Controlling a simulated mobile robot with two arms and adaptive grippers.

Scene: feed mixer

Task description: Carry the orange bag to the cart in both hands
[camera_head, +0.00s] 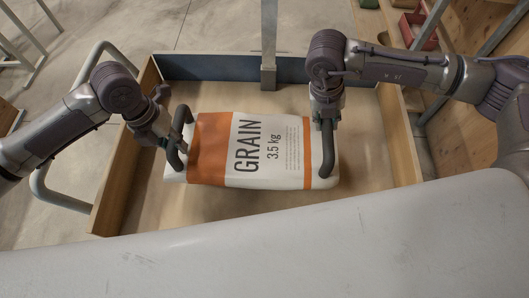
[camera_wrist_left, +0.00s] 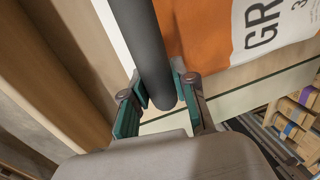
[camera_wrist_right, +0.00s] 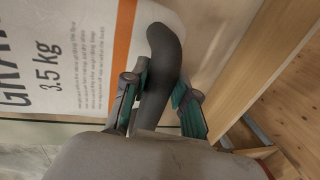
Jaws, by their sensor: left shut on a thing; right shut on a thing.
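The orange and white grain bag (camera_head: 265,150), printed "GRAIN 3.5 kg", lies flat over or in the shallow wooden cart (camera_head: 110,192); I cannot tell if it touches the cart floor. It has a dark handle at each end. My left gripper (camera_head: 170,143) is shut on the left handle (camera_wrist_left: 152,50), seen between its teal fingers in the left wrist view. My right gripper (camera_head: 326,115) is shut on the right handle (camera_wrist_right: 160,70), which shows in the right wrist view. The bag looks roughly level between both grippers.
The cart has wooden side walls, a dark blue back panel (camera_head: 220,68) and a grey tube handle (camera_head: 42,185) at the left. A metal post (camera_head: 268,40) stands behind it. Shelving with a red bin (camera_head: 418,30) is at the upper right. Concrete floor is open at the upper left.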

